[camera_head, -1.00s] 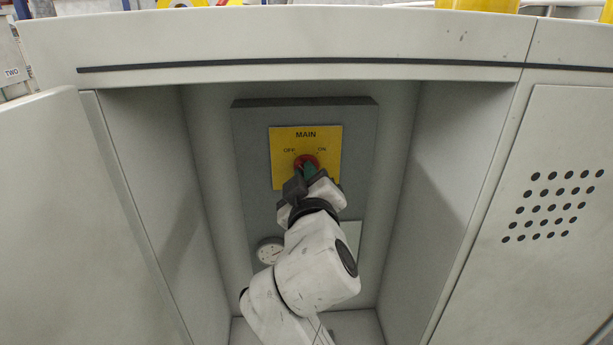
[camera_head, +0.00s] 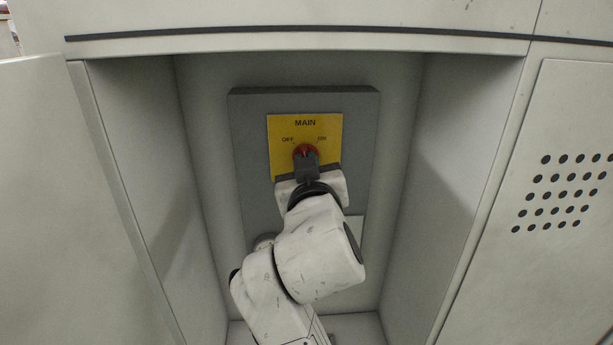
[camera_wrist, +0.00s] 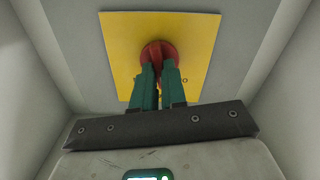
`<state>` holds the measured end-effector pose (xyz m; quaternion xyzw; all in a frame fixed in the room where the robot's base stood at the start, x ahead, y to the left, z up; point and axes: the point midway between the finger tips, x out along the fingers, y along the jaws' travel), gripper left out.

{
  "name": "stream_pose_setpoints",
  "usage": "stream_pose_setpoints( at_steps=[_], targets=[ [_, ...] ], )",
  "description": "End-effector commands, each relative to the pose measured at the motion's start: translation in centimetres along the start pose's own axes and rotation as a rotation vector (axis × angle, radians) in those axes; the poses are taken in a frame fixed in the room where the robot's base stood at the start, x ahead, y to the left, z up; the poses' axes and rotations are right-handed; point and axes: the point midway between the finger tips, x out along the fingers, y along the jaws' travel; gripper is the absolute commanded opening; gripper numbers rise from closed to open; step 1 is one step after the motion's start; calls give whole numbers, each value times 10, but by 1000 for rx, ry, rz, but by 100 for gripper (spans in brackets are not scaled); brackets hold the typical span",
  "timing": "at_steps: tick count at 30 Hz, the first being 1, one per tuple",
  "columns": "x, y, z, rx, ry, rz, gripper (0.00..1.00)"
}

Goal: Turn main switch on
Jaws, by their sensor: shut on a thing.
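The main switch is a red rotary knob (camera_head: 305,151) on a yellow plate (camera_head: 322,128) marked MAIN, with OFF at the left and ON at the right. My gripper (camera_head: 306,158) reaches it from below and is shut on the knob. In the wrist view, the green fingers of my gripper (camera_wrist: 159,85) stand on either side of the handle of the red knob (camera_wrist: 158,50), in front of the yellow plate (camera_wrist: 200,45). The handle is mostly hidden between the fingers, so its exact pointing is hard to tell.
The plate is on a grey panel (camera_head: 360,115) at the back of a narrow cabinet recess. Side walls stand left (camera_head: 140,150) and right (camera_head: 450,150). An open door (camera_head: 40,180) is at the left, and a door with round holes (camera_head: 570,140) is at the right.

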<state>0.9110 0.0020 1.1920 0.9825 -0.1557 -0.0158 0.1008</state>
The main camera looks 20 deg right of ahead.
Motion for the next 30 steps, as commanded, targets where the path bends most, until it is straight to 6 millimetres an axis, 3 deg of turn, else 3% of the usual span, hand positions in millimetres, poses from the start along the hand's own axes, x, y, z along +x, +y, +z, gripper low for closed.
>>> stream_pose_setpoints(
  at_steps=[18, 30],
  targets=[
    [0, 0, 4, 579, -1, -3, 0],
    [0, 2, 4, 837, -2, -1, 0]
  ],
)
